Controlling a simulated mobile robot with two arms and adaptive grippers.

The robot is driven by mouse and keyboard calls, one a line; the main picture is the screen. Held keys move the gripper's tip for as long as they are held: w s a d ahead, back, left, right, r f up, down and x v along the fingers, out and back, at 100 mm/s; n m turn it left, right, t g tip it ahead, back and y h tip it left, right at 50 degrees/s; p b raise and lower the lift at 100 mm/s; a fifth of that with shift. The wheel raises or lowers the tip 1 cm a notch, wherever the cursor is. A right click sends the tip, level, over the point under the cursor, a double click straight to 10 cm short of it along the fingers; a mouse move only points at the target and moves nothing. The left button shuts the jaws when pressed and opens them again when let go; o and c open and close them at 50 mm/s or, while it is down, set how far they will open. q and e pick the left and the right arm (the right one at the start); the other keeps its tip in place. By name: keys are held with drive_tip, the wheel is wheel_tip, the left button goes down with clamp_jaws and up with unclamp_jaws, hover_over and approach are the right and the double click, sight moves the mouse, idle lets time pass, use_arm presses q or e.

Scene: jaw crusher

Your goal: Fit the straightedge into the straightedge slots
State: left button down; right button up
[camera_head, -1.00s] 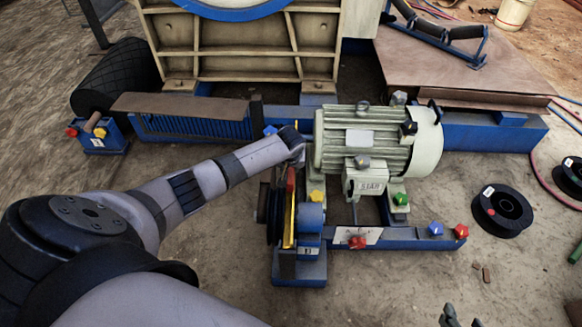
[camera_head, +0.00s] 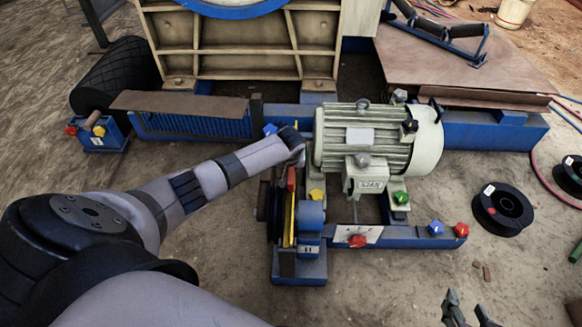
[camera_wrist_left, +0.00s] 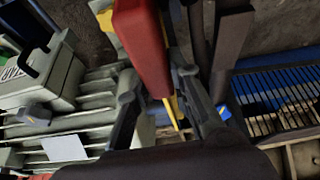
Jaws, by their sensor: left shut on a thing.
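The straightedge is a thin yellow bar (camera_head: 289,222) with a red part (camera_head: 291,180) at its upper end. It stands on edge between the dark pulley (camera_head: 265,205) and the blue bearing block (camera_head: 310,217). My left gripper (camera_wrist_left: 157,80) is shut on it. In the wrist view the red part (camera_wrist_left: 142,45) lies between the fingers, and a yellow strip (camera_wrist_left: 173,110) shows beyond. In the head view my left wrist covers the fingers. I cannot make out the slots or whether the bar sits in them. My right gripper (camera_head: 466,312) is open and empty at the bottom edge.
The grey-green motor (camera_head: 370,145) stands close right of my left wrist, on a blue frame (camera_head: 400,239) with coloured star knobs. A long blue beam (camera_head: 285,118) runs behind. A black reel (camera_head: 502,209) lies at right. The floor in front of the frame is mostly clear.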

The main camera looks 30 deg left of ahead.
use_arm(q)
drive_tip(key=shift+f, duration=0.1)
drive_tip(key=c, duration=1.6)
unclamp_jaws()
drive_tip(key=shift+o, duration=1.2)
drive_tip(key=v, duration=1.2)
